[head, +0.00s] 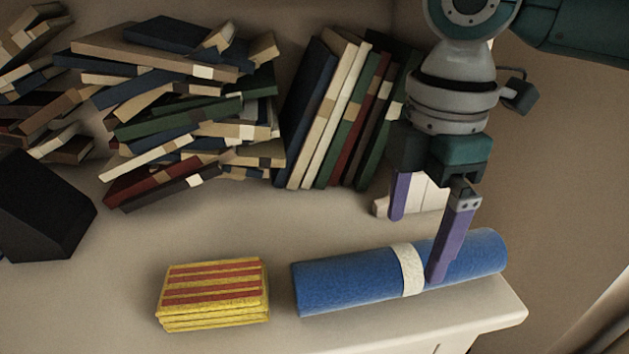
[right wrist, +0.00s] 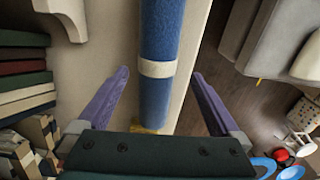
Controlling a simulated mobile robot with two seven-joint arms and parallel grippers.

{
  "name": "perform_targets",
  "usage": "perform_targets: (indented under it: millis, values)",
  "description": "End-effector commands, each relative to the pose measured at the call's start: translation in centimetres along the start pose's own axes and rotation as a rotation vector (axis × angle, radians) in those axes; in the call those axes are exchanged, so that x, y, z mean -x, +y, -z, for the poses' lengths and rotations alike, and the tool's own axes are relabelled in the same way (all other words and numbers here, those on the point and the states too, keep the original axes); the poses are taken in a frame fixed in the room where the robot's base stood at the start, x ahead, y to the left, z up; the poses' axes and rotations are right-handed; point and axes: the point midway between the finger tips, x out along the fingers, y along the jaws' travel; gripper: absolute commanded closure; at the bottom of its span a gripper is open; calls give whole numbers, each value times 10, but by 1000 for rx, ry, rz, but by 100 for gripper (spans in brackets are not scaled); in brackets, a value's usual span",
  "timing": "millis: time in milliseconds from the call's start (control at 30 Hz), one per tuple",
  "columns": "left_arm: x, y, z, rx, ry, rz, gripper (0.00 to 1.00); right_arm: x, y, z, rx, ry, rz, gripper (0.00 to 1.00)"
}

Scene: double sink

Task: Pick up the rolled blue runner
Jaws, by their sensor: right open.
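The rolled blue runner (head: 345,280) lies on its side near the front right of the white surface, with a pale band around its middle. My right gripper (head: 418,245) is open over it, with its purple fingers pointing down. One finger shows in front of the roll near the band, and the other is behind it. In the right wrist view the runner (right wrist: 157,100) runs between the two spread fingers of the gripper (right wrist: 160,85), and neither finger visibly presses on it. My left gripper is not in view.
A folded yellow and red striped cloth (head: 213,294) lies left of the runner. Stacked books (head: 180,110) and leaning books (head: 335,115) fill the back. A black block (head: 40,205) stands at the left. The surface's front edge (head: 500,318) is close to the runner.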

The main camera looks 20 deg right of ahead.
Motion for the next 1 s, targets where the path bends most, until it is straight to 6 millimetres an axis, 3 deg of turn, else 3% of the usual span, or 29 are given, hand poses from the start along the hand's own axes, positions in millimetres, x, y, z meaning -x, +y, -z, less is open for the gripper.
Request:
perform_targets:
  millis: [400,733,1000]
  values:
    - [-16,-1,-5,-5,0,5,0,-55,3,2,1,-1,0,0]
    - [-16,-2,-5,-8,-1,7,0,-61,4,2,2,0,-3,0]
    - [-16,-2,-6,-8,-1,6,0,-60,4,2,1,0,-3,30]
